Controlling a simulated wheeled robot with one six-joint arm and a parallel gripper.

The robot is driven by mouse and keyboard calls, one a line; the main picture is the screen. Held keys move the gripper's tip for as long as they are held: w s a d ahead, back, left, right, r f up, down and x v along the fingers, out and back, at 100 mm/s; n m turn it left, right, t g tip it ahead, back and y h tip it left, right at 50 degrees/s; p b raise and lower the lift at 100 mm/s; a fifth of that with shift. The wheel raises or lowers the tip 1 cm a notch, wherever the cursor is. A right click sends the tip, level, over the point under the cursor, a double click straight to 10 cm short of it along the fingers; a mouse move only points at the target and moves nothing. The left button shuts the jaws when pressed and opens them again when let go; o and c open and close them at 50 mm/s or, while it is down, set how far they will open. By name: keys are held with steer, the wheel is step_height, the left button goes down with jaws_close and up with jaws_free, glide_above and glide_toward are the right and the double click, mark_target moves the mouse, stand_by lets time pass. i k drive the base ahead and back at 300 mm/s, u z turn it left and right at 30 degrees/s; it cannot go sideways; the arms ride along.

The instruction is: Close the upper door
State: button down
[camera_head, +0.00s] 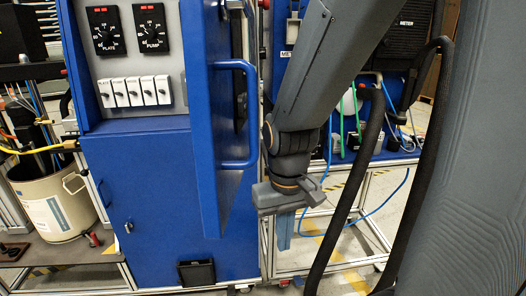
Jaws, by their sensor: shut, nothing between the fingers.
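The upper door (205,130) of the blue cabinet stands open, swung out toward me and seen nearly edge-on. Its blue bar handle (250,115) sits on the side facing right. The opening beside it shows a grey panel (125,60) with two black dials and a row of white switches. My gripper (284,238) points down, shut and empty, to the right of the door and below its handle. It looks apart from the door in this view, though the depth gap is hard to tell.
The lower blue cabinet door (150,210) is shut. A small black bin (197,272) is at its foot. A beige bucket (55,200) stands on a shelf at left. Behind my arm, a metal-framed bench (385,165) carries equipment, and a blue cable hangs from it.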

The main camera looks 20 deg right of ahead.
mark_target(219, 58)
steer(key=z, duration=0.3)
steer(key=k, duration=0.9)
steer(key=u, duration=0.45)
